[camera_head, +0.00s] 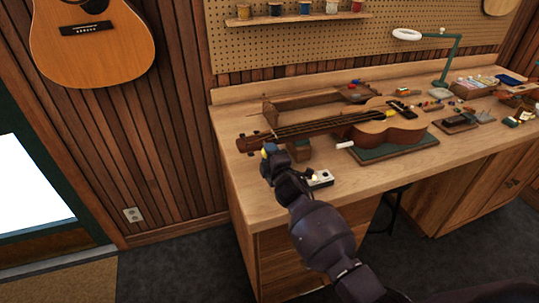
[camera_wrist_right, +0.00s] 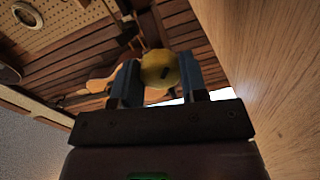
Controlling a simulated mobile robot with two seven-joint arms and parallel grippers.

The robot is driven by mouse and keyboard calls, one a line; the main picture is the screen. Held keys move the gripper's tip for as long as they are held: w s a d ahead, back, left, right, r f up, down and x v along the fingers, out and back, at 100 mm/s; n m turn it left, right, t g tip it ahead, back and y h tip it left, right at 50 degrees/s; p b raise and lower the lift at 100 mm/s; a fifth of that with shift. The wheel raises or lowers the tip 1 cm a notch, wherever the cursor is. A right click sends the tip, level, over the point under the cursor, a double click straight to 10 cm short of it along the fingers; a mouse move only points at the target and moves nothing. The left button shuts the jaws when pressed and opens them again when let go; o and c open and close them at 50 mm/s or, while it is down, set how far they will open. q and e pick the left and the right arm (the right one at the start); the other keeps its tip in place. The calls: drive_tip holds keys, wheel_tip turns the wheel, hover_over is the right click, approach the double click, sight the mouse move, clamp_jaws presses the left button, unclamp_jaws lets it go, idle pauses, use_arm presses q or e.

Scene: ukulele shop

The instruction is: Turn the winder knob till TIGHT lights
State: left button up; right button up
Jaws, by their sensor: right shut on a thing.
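The ukulele (camera_head: 355,125) lies on the workbench with its neck pointing left. My right gripper (camera_head: 268,150) is at the headstock end, near the bench's left edge. Its blue fingers are shut on a round yellow knob (camera_wrist_right: 160,69), which sits between the fingertips in the right wrist view, with a small dark mark on its face. My left gripper is not in view.
A wooden block (camera_head: 298,150) stands under the neck and a dark green mat (camera_head: 385,146) lies under the body. A green lamp (camera_head: 447,60), small tools and parts crowd the bench's right side. The bench's front left surface (camera_head: 250,195) is clear.

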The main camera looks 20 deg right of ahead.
drive_tip(key=shift+m, duration=0.4)
drive_tip(key=o, duration=0.6)
drive_tip(key=shift+o, duration=0.2)
drive_tip(key=s, duration=1.1)
drive_tip(key=shift+d+r, duration=0.2)
drive_tip(key=shift+d, duration=0.05)
drive_tip(key=shift+o, duration=0.5)
